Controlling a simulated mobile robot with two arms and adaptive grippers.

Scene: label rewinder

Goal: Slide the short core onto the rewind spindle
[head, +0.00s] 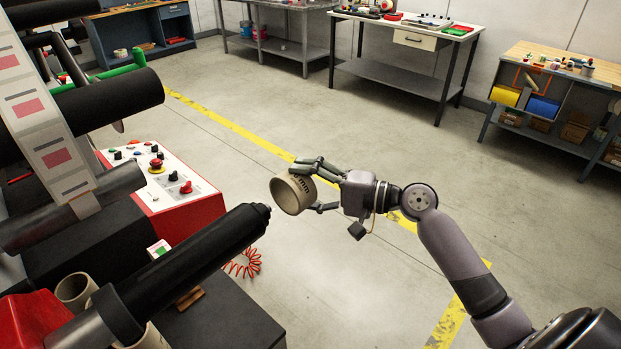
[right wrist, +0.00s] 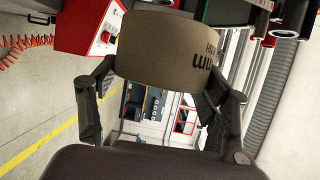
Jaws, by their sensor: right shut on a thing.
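The short core (head: 289,195) is a tan cardboard ring with dark print on its side. My right gripper (head: 318,187) is shut on it and holds it in the air, its open end facing the spindle side. In the right wrist view the core (right wrist: 165,50) sits between the two fingers of the gripper (right wrist: 160,105). The rewind spindle (head: 190,265) is a thick black shaft at lower left, its tip pointing up and right. The core is apart from the spindle, just beyond and right of its tip. My left gripper is not in view.
A red and white control panel (head: 163,185) with knobs stands behind the spindle. Other cores (head: 75,289) lie near the spindle's base. A label web (head: 42,125) runs over black rollers. A coiled red hose (head: 246,264) hangs below the spindle. Open floor lies right.

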